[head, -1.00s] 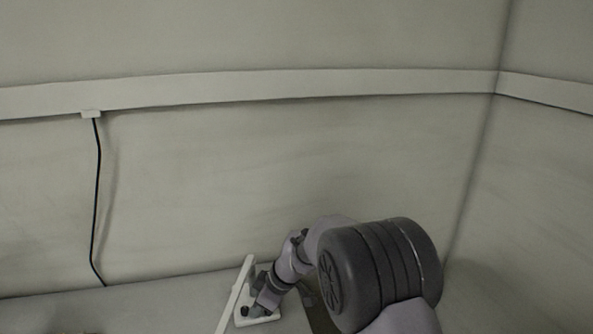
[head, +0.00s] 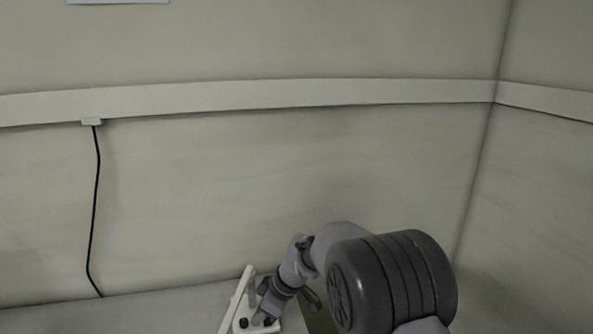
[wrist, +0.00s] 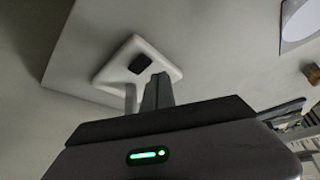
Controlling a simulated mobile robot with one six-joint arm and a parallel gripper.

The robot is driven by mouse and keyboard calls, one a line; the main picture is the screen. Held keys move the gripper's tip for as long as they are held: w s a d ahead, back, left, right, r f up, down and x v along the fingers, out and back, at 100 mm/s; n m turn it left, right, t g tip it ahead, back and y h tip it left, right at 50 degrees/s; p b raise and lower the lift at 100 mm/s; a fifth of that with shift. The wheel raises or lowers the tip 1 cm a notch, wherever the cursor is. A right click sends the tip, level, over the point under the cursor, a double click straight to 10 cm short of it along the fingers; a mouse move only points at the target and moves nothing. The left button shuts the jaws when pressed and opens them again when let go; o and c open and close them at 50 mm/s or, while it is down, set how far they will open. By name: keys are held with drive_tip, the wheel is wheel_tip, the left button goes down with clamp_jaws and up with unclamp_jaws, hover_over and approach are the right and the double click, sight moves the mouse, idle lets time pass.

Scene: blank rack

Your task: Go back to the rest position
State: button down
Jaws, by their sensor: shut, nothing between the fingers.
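My gripper (wrist: 146,95) is shut and empty in the wrist view, its fingers pointing toward a white rounded holder (wrist: 172,67) with a dark block (wrist: 140,63) in it. In the head view my arm reaches down to the bottom edge, with my gripper (head: 262,312) at the white holder (head: 238,312). I cannot tell whether the fingers touch it. My arm partly hides the holder.
A grey work surface (head: 140,312) runs along the wall, mostly bare on the left. A black cable (head: 95,210) hangs from a pale wall rail (head: 250,95). A white-rimmed item (wrist: 300,22) and a small dark piece (wrist: 312,73) lie at right in the wrist view.

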wheel_tip(320, 180, up, 5)
drive_tip(key=shift+p, duration=1.15)
drive_tip(key=shift+f, duration=0.1)
drive_tip(key=s+d+r+m+t+h, duration=0.1)
drive_tip(key=s+d+r+m, duration=0.4)
drive_tip(key=r, duration=0.3)
drive_tip(key=s+d+r+m+t, duration=0.1)
drive_tip(key=s+d+r+m, duration=0.3)
drive_tip(key=s+d+r, duration=0.3)
drive_tip(key=s+d+m+t+h, duration=0.1)
drive_tip(key=s+d+m, duration=0.2)
drive_tip(key=s, duration=0.6)
drive_tip(key=s+d+m+t+h, duration=0.1)
drive_tip(key=s+d+m, duration=0.3)
drive_tip(key=s+m, duration=0.3)
drive_tip(key=shift+s+r+h, duration=0.25)
drive_tip(key=shift+s+h, duration=0.05)
drive_tip(key=shift+s, duration=0.9)
drive_tip(key=shift+d, duration=0.1)
